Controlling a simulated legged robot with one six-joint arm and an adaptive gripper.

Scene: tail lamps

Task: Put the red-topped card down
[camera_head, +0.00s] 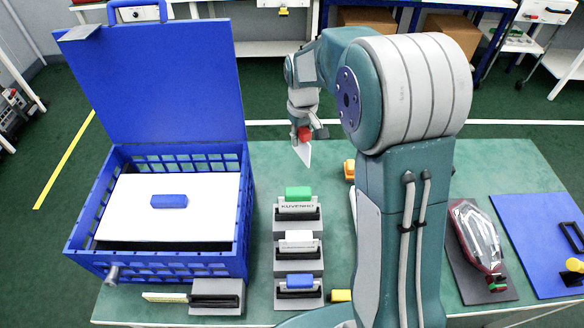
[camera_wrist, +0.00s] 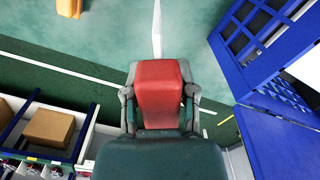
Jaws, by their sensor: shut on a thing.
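The red-topped card (camera_head: 304,152) hangs from my gripper (camera_head: 306,133), its white sheet pointing down above the far part of the green table. My gripper is shut on its red top, which fills the middle of the wrist view (camera_wrist: 159,88). The white sheet shows edge-on beyond it in the wrist view (camera_wrist: 157,30). The card is in the air, apart from the holders. Nearer, a green-topped card (camera_head: 298,194), a white-topped card (camera_head: 298,238) and a blue-topped card (camera_head: 299,281) stand in grey holders in a column.
A blue crate (camera_head: 165,268) with its lid open stands at the left, with a white panel inside. A grey holder (camera_head: 217,291) sits at the front. Yellow blocks (camera_head: 341,295) lie near my arm. A red lamp (camera_head: 475,238) lies on a dark mat at the right. Green table is bare behind the card column.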

